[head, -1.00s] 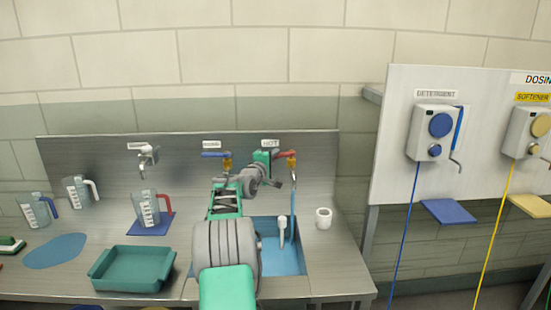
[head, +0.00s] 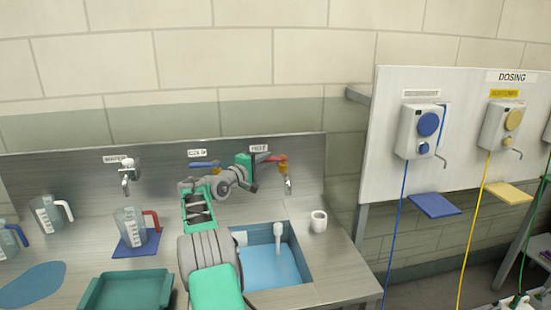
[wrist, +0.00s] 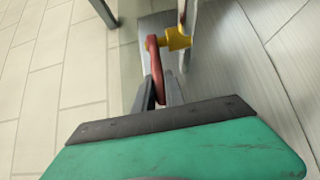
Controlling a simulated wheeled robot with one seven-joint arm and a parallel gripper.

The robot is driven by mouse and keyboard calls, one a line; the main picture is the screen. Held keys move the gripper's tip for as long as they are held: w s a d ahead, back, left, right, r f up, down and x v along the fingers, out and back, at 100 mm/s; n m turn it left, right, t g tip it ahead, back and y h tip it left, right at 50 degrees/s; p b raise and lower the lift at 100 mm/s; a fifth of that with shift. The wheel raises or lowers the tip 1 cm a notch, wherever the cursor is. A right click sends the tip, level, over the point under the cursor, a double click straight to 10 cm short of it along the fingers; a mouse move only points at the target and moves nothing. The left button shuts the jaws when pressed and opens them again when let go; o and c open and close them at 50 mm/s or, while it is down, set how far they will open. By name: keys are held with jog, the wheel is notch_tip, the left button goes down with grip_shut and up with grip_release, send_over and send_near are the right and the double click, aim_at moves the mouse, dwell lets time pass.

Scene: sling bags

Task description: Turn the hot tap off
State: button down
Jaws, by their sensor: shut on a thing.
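The hot tap's red lever (head: 272,158) is on the back panel under the HOT label (head: 259,148), beside its yellow valve body and above the grey spout (head: 288,185). No water stream shows below the spout. My gripper (wrist: 158,95) is shut on the red lever (wrist: 155,65), which lies between its fingers in the wrist view, close to the yellow valve (wrist: 177,41). In the head view my wrist hides part of the fingers and the lever's end.
The cold tap's blue lever (head: 204,165) is just left of my wrist. Below is a sink (head: 262,293) holding blue water and a white upright pipe (head: 279,236). A white mug (head: 318,222) stands at its right, a jug (head: 130,228) and teal tray (head: 120,278) at left.

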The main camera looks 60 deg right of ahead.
jog(key=c, duration=1.4)
grip_release()
jog(key=a+b, duration=0.1)
jog(key=a, duration=0.6)
jog(key=shift+w+a+b, duration=0.25)
jog(key=shift+a+b, duration=0.15)
